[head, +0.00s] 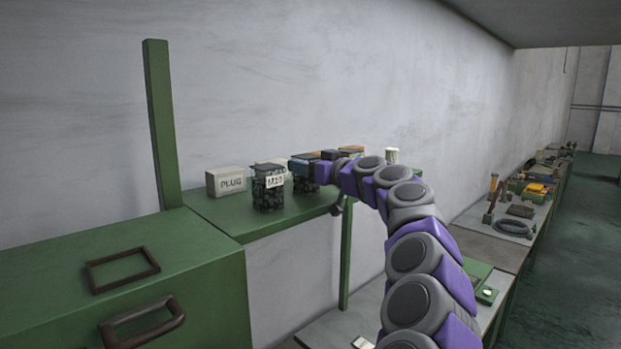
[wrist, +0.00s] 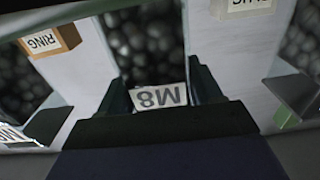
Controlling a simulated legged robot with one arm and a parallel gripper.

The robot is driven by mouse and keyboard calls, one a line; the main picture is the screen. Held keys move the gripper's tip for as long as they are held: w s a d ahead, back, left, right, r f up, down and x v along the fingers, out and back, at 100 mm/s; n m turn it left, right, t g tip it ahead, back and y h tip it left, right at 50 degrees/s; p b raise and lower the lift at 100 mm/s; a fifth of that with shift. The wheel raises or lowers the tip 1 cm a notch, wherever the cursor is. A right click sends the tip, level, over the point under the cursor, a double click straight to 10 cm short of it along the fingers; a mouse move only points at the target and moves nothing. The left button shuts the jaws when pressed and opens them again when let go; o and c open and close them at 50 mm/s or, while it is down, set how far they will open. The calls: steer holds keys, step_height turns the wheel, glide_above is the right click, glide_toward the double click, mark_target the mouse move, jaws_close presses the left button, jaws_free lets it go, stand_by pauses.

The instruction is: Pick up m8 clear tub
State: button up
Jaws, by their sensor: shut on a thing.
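The M8 clear tub (wrist: 150,60) is between my gripper's fingers in the wrist view. It is see-through with dark round pieces inside, and its white M8 label (wrist: 158,97) appears upside down. My gripper (wrist: 160,95) is shut on the tub, one dark finger on each side. In the head view my arm reaches over the green shelf, and my gripper (head: 305,160) is at a dark tub just behind the M10 tub. The fingers are small there, and the arm hides part of the shelf. I cannot tell if the tub touches the shelf.
The M10 tub (head: 267,190) stands close in front, with a grey PLUG box (head: 226,181) to its left. A green post (head: 161,125) rises at the shelf's left end.

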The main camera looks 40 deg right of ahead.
steer(key=shift+d+f, duration=0.1)
steer(key=shift+d, duration=0.4)
steer(key=shift+c, duration=0.7)
steer(key=shift+s+d, duration=0.1)
steer(key=shift+d, duration=0.2)
steer(key=c, duration=0.3)
steer(key=shift+a, duration=0.45)
steer(key=c, duration=0.3)
steer(key=shift+a, duration=0.35)
